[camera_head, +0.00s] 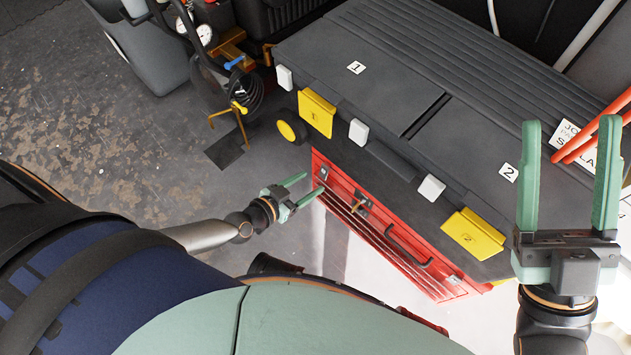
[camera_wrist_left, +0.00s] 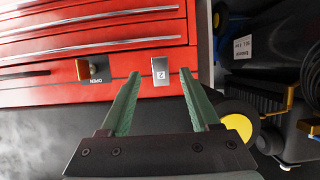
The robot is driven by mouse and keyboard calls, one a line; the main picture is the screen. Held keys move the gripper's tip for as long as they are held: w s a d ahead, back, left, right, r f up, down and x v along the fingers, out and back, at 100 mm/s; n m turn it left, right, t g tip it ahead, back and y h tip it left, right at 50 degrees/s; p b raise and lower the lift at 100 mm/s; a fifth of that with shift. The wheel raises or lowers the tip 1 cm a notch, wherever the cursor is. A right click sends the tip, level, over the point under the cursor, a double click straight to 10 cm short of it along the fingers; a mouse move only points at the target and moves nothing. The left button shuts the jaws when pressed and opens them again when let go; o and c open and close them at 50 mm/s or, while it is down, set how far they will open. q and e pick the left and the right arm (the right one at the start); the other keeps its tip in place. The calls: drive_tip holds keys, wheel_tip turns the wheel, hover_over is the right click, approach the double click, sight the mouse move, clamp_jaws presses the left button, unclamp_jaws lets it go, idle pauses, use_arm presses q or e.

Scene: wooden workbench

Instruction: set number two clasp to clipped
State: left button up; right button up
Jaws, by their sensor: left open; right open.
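The yellow clasp marked 2 (camera_head: 472,233) is on the front of the black toolbox (camera_head: 440,115), near its right end. Its flap seems to lean outward, but I cannot tell whether it is latched. The yellow clasp marked 1 (camera_head: 316,113) is at the left end. My right gripper (camera_head: 569,123) is open and empty, up and to the right of clasp 2. My left gripper (camera_head: 312,184) is open and empty beside the red drawer chest (camera_head: 385,235). In the left wrist view its fingers (camera_wrist_left: 160,73) point at a silver plate (camera_wrist_left: 160,66) with a small mark like a 2.
White blocks (camera_head: 431,188) sit along the lid edge. Orange-red bars (camera_head: 595,138) lie across the lid's right end. A gauge and hose assembly (camera_head: 205,35) stands at the upper left. Open floor (camera_head: 90,125) is at left.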

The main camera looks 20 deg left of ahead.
sight(322, 175)
use_arm(q)
drive_tip(key=shift+b+x, duration=0.5)
drive_tip(key=shift+x, duration=1.3)
clamp_jaws()
